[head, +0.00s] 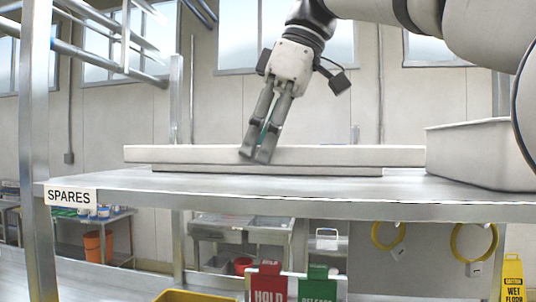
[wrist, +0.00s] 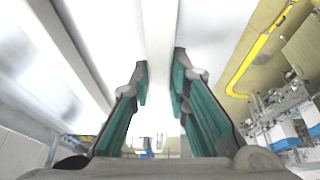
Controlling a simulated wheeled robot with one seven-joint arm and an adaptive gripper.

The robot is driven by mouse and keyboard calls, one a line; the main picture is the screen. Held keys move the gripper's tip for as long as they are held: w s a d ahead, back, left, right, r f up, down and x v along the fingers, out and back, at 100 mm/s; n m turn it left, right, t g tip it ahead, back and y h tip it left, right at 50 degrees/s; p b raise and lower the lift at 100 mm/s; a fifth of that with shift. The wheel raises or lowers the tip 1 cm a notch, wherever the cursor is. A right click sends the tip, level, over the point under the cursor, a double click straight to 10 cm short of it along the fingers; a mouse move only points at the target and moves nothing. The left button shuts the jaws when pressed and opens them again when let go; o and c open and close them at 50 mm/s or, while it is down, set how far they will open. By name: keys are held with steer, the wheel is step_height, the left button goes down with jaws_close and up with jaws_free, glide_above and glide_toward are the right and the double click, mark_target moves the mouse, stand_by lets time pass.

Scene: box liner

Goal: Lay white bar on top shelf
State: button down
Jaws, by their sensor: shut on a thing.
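The white bar (head: 345,155) is long and lies level across the shelf, seen side-on in the head view. My gripper (head: 259,153) reaches down from above and is shut on it left of its middle. In the wrist view, the bar (wrist: 160,35) runs between the teal-padded fingers of my gripper (wrist: 159,80). The top shelf (head: 300,193) is a grey metal surface with a SPARES label. A thinner pale strip (head: 270,170) shows directly under the bar; I cannot tell whether the bar touches it.
A white bin (head: 485,152) stands on the shelf close to the bar's right end. A metal post (head: 40,150) rises at the left front. Red HOLD (head: 269,283) and green RELEASE (head: 317,285) signs stand below the shelf. The shelf's front strip is clear.

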steer(key=shift+f, duration=1.15)
steer(key=shift+f, duration=0.1)
steer(key=c, duration=1.5)
jaws_free()
steer(key=shift+c, duration=0.2)
steer(key=p+v, duration=0.1)
steer(key=v, duration=0.5)
steer(key=shift+r+p, duration=0.25)
steer(key=shift+p, duration=0.05)
steer(key=shift+s+r+p, duration=0.25)
steer(key=shift+r+p, duration=0.05)
steer(key=shift+r, duration=0.05)
steer(key=shift+d+r, duration=0.15)
steer(key=shift+w+d+r+p, duration=0.1)
steer(key=shift+w+d+p, duration=0.05)
steer(key=shift+p, duration=0.35)
